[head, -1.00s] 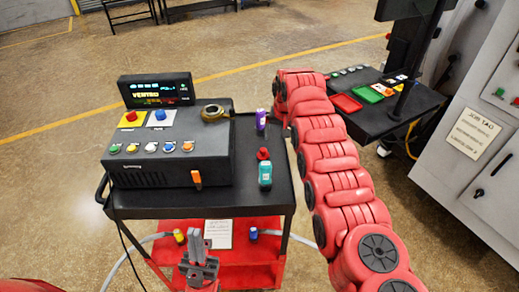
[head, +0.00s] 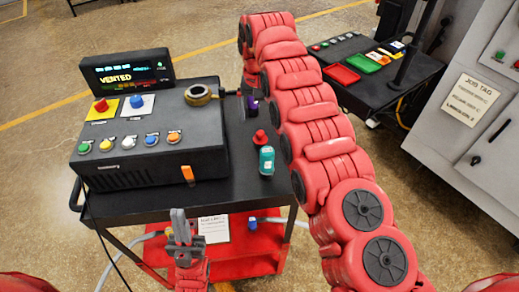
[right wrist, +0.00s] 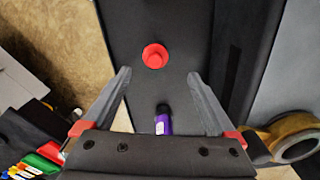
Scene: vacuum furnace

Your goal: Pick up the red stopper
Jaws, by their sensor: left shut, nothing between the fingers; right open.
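The red stopper (head: 260,137) stands on the black cart top, just behind a teal bottle (head: 266,160) in the head view. In the right wrist view the stopper (right wrist: 155,56) lies ahead of my right gripper (right wrist: 160,78), roughly between the lines of its fingers. In the head view my right arm hides most of this gripper. My left gripper (head: 180,226) is shut and empty, in front of the cart.
A control console (head: 150,140) with buttons and a display fills the cart's left side. A brass ring (head: 199,94) sits on its back right corner. A lower red shelf (head: 245,262) holds small bottles and a paper. A side table (head: 375,85) with coloured trays stands to the right.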

